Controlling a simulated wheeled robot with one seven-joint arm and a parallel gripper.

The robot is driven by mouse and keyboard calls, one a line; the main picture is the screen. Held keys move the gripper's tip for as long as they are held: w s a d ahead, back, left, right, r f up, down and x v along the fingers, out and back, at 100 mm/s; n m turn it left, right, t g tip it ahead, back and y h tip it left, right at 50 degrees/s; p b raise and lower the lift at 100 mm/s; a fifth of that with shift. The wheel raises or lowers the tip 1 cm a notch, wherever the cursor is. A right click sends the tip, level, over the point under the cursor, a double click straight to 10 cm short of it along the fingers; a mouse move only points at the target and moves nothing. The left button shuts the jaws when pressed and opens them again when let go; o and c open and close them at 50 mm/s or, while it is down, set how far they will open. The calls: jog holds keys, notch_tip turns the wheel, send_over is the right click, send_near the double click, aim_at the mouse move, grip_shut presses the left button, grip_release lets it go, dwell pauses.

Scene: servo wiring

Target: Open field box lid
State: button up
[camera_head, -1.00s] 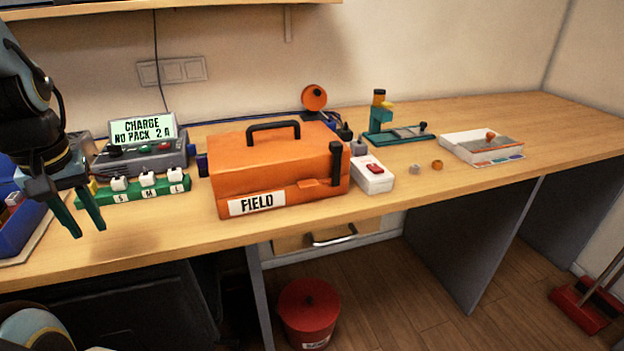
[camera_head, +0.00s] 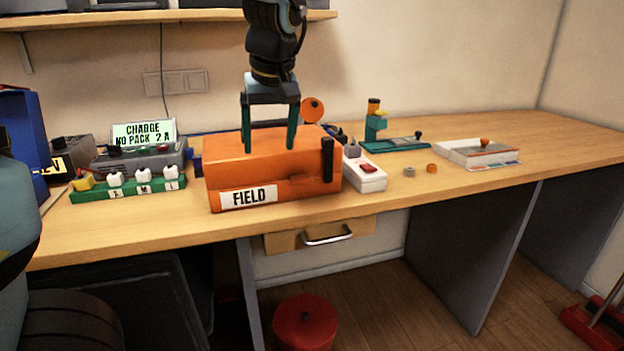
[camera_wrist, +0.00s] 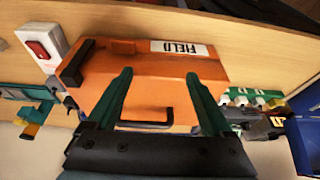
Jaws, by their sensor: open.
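The orange field box (camera_head: 225,172) stands on the workbench with its lid down and a white FIELD label (camera_head: 249,196) on its front. My gripper (camera_head: 269,150) is above the box lid, pointing down, with its two green fingers spread apart and empty. In the head view the gripper hides the box's black carry handle. In the wrist view the orange box (camera_wrist: 150,95) lies beneath the fingers, and the handle (camera_wrist: 148,125) shows between them, near the gripper body. I cannot tell whether the fingers touch the lid. A dark latch (camera_head: 327,160) is at the box's front right.
A white block with a red switch (camera_head: 366,174) stands close to the box's right side. A green rack with white knobs (camera_head: 130,188) and a charger (camera_head: 140,157) stand to its left. A teal stand (camera_head: 385,140) and a white tray (camera_head: 470,152) are farther right. Bench front is clear.

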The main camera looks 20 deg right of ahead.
jog(key=b, duration=0.1)
send_near(299, 177)
notch_tip(299, 177, up, 3)
jog(key=s, duration=0.2)
jog(key=shift+t, duration=0.3)
jog(key=x, duration=1)
jog(key=shift+w+f+b, duration=0.15)
jog(key=shift+f+b, duration=0.2)
jog(key=shift+c, duration=0.2)
grip_shut()
